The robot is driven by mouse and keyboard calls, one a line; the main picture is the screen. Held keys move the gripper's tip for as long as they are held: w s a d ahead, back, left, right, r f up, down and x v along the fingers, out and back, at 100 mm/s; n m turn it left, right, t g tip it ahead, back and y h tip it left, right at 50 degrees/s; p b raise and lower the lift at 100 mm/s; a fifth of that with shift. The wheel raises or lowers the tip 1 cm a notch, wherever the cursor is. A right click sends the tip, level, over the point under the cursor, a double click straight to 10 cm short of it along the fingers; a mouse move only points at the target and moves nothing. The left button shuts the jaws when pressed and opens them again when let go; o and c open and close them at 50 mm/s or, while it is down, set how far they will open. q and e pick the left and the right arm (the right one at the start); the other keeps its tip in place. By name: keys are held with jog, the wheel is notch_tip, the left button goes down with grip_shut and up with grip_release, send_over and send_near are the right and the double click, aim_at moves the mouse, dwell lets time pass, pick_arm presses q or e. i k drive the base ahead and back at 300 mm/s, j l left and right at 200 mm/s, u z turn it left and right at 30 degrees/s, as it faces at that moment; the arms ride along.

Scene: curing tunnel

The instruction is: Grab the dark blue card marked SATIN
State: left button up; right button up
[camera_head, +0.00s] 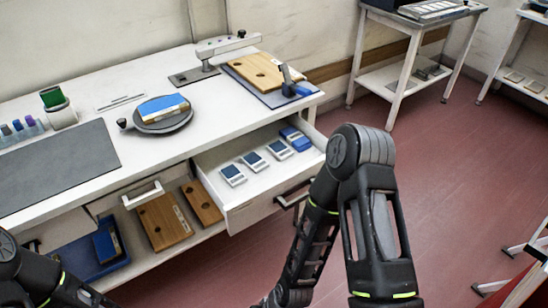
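An open drawer (262,198) under the white workbench holds several small cards. A row of cards with pale faces and blue edges runs along it, including a front-left card (232,174), a middle card (254,161) and another card (279,149). At the drawer's right end lie darker blue pieces, one of them a blue card or block (301,144). The lettering is too small to read, so I cannot tell which is marked SATIN. My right arm rises just right of the drawer and bends down past its front. Neither gripper shows.
The workbench (85,95) carries a round stand (163,122) with a blue-topped block, a grey mat (55,165) and a wooden board (262,71). Wooden panels (164,221) and a blue tray (85,258) sit below. Red floor (450,170) is clear to the right.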

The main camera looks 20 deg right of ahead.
aim_at(233, 176)
jog(key=j, duration=0.5)
jog(key=i+j, duration=0.15)
jog(key=j, duration=0.9)
jog(key=z, duration=2)
jog(key=j, duration=0.1)
